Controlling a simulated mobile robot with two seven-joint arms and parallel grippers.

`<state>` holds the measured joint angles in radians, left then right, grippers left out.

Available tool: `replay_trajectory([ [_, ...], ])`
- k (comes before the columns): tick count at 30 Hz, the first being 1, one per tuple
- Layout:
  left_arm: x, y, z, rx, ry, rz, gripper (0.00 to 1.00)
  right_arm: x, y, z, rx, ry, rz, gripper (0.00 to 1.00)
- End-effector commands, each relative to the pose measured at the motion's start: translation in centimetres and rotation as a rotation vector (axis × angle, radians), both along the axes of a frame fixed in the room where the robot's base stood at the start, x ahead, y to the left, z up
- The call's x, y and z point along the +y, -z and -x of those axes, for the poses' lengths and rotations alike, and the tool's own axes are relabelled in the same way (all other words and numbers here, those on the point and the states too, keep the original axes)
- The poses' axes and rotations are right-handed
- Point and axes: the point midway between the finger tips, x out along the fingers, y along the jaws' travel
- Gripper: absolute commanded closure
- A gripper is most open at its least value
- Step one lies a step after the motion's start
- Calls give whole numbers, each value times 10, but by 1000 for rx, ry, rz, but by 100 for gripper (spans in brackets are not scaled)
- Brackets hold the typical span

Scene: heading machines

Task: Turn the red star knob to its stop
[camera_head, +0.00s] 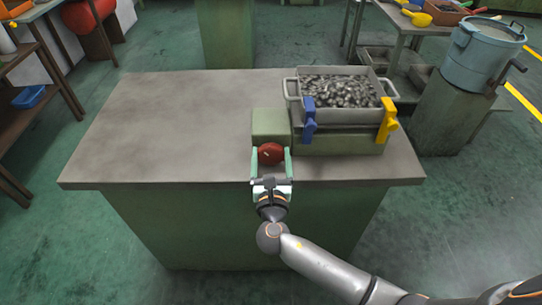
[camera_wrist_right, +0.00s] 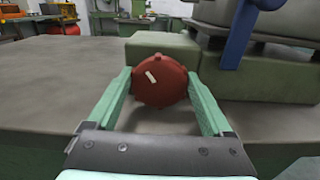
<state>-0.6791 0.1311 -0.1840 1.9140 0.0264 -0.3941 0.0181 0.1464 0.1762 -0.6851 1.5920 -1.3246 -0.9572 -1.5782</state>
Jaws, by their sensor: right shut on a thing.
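The red star knob (camera_head: 270,154) is on the front of a small green block (camera_head: 271,122) on the table. In the right wrist view the knob (camera_wrist_right: 160,82) faces me, with a short pale mark slanting on its upper left. My right gripper (camera_head: 271,160) is shut on the knob, one pale green finger on each side of it. The right wrist view shows the fingers (camera_wrist_right: 160,92) at the knob's left and right edges. The knob's back and shaft are hidden. My left gripper is in neither view.
A grey bin of metal parts (camera_head: 295,112) stands on a green base right of the block, with a blue lever (camera_head: 309,120) and a yellow lever (camera_head: 387,120) at its front. The grey tabletop (camera_head: 170,130) is clear to the left. A blue pot (camera_head: 481,55) stands farther right.

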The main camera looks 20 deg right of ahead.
Motion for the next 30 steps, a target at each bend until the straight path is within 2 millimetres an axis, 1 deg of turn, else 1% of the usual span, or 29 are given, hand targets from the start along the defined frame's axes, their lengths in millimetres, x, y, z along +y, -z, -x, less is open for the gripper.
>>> replay_trajectory([
  [5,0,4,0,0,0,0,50,-1,1,0,-23,1,-77,71],
  [21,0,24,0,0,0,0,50,-3,2,0,-130,1,-444,71],
  [30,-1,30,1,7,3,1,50,-4,1,0,-162,1,-556,71],
])
